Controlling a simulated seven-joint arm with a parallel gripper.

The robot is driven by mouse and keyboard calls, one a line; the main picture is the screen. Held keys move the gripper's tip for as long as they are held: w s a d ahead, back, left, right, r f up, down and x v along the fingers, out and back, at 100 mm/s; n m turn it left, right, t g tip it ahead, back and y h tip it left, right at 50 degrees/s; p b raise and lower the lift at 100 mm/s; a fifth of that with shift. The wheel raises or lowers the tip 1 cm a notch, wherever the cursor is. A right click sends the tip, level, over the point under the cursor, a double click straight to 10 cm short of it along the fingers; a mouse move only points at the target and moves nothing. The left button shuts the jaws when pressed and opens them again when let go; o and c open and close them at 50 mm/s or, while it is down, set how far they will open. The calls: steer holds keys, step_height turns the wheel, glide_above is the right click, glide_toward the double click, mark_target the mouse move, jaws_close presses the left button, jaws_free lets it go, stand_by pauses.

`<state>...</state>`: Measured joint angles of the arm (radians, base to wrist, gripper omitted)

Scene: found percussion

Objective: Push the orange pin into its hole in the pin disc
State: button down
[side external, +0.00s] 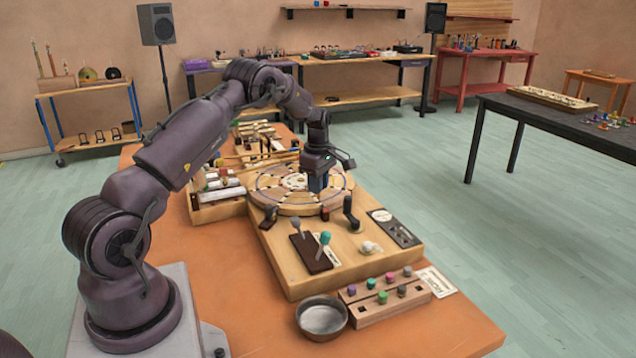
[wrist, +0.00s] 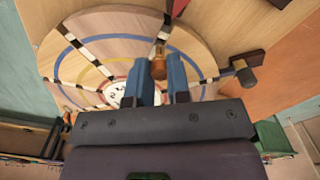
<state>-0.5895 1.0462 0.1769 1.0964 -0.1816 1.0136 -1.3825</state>
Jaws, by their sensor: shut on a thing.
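The pin disc (side external: 268,196) is a round pale wooden plate with coloured rings and dark radial marks, lying on a wooden base. In the wrist view the disc (wrist: 110,22) fills the upper left, with a white centre dial. My gripper (side external: 318,188) is pointed down over the disc's right side. In the wrist view its two blue fingers (wrist: 161,76) are shut on the orange pin (wrist: 159,68), whose orange-brown head shows between the fingertips. The fingers hide the pin in the side view. I cannot tell how deep its lower end sits, or see its hole.
The base (side external: 300,271) carries levers with a grey and a teal knob (side external: 325,238) in front of the disc. A metal bowl (side external: 322,318) and a wooden block with several coloured pins (side external: 408,296) stand nearer. A rack of bottles or tools (side external: 217,194) lies left of the disc.

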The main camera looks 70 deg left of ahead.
steer(key=shift+f, duration=1.4)
stand_by(0.6)
steer(key=c, duration=1)
jaws_free()
steer(key=shift+r, duration=0.1)
step_height(320, 180, up, 13)
steer(key=s+d+r+m+t, duration=0.2)
steer(key=s+d+r+m, duration=0.2)
steer(key=s+d+m, duration=0.3)
steer(key=s+d+r+m+t, duration=0.1)
steer(key=s+d+r+m, duration=0.4)
steer(key=d, duration=1)
steer(key=s+d+r+m+t, duration=0.2)
steer(key=s+d+r+m, duration=0.2)
steer(key=s+d+m, duration=0.6)
steer(key=d+m, duration=0.2)
steer(key=shift+s+r+m+t, duration=0.2)
steer(key=shift+r+m+t, duration=0.1)
steer(key=shift+r+m, duration=0.1)
